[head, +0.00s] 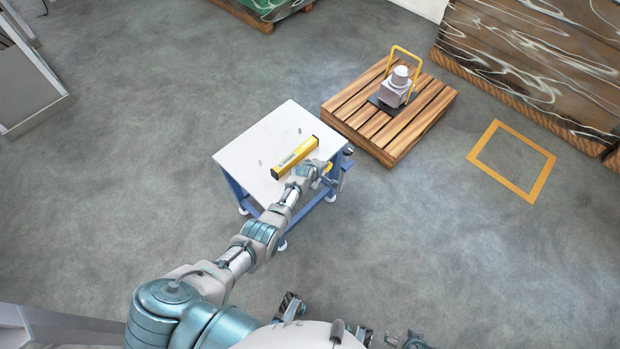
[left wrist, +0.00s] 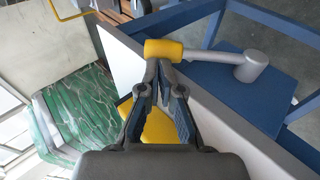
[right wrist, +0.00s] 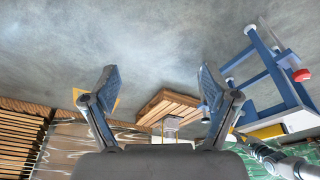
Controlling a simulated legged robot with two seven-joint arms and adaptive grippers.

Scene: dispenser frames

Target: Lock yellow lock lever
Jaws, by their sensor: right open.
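The yellow lock lever (left wrist: 163,50) has a yellow grip on a grey arm that runs to a round grey pivot (left wrist: 250,66) on the blue table frame. In the head view it is small and partly hidden by my left gripper (head: 322,170) at the table's right edge. In the left wrist view my left gripper (left wrist: 163,68) has its fingertips together right at the yellow grip; whether they touch it I cannot tell. The grip is not visibly between the fingers. My right gripper (right wrist: 159,76) is open and empty, over the floor, away from the table.
A yellow box (head: 295,157) lies on the white tabletop (head: 250,140) of the blue-framed table. A wooden pallet (head: 352,110) with a grey device (head: 395,88) and yellow hoop stands close behind to the right. A red knob (right wrist: 301,75) shows on the table frame.

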